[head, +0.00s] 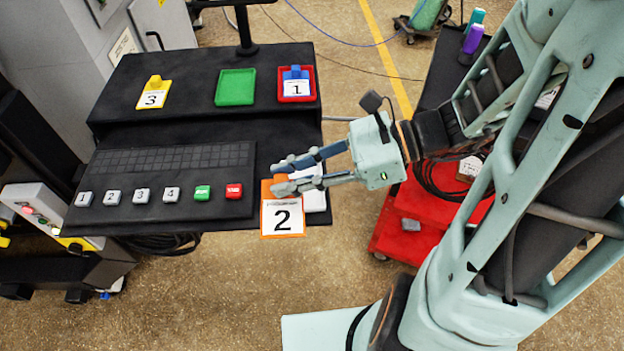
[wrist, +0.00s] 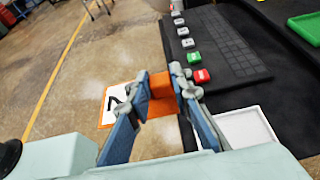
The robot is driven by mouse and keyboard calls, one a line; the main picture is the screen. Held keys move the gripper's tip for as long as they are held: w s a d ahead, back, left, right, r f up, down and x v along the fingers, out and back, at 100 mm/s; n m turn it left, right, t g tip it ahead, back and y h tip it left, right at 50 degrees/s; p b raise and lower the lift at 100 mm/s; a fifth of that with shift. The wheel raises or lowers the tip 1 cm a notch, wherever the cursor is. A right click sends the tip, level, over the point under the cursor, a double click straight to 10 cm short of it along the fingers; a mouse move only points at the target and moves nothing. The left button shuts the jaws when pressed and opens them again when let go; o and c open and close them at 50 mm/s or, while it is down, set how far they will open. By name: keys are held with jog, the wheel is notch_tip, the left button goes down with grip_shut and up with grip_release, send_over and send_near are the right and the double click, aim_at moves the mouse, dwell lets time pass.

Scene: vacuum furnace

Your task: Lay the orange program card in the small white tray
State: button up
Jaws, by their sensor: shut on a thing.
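The orange program card (head: 283,218) bears a white label with a 2. My gripper (head: 275,177) is shut on its orange upper part, and the card hangs at the front right edge of the black desk. In the wrist view the card's orange grip part (wrist: 162,95) sits between the fingers (wrist: 160,82), with its label (wrist: 115,104) to the left. The small white tray (head: 315,201) lies on the desk's right corner, partly hidden behind the card and fingers. In the wrist view the tray (wrist: 247,128) is empty, to the right of the fingers.
A row of numbered white, green and red keys (head: 168,194) lies left of the card. On the upper shelf are a yellow card 3 (head: 154,93), an empty green tray (head: 235,88) and a red tray (head: 281,98) holding blue card 1 (head: 296,84). A red cart (head: 408,244) stands right.

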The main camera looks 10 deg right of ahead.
jog(key=b, duration=0.6)
send_over(308, 172)
jog(key=s+a, duration=0.2)
jog(key=s, duration=0.2)
notch_tip(308, 172, down, 5)
jog(key=w+f+b, duration=0.1)
jog(key=w+d+f+b, duration=0.1)
jog(key=w+f+b, duration=0.1)
jog(key=f+b, duration=0.1)
jog(key=shift+d, duration=0.3)
jog(key=shift+w+d+f+b, duration=0.1)
jog(key=shift+w+f+b, duration=0.2)
jog(key=shift+f+b, duration=0.2)
notch_tip(308, 172, down, 3)
jog(key=b, duration=0.3)
jog(key=shift+w+b, duration=0.15)
jog(key=shift+b, duration=0.15)
jog(key=o, duration=0.9)
jog(key=shift+f, duration=0.1)
jog(key=shift+o, duration=0.2)
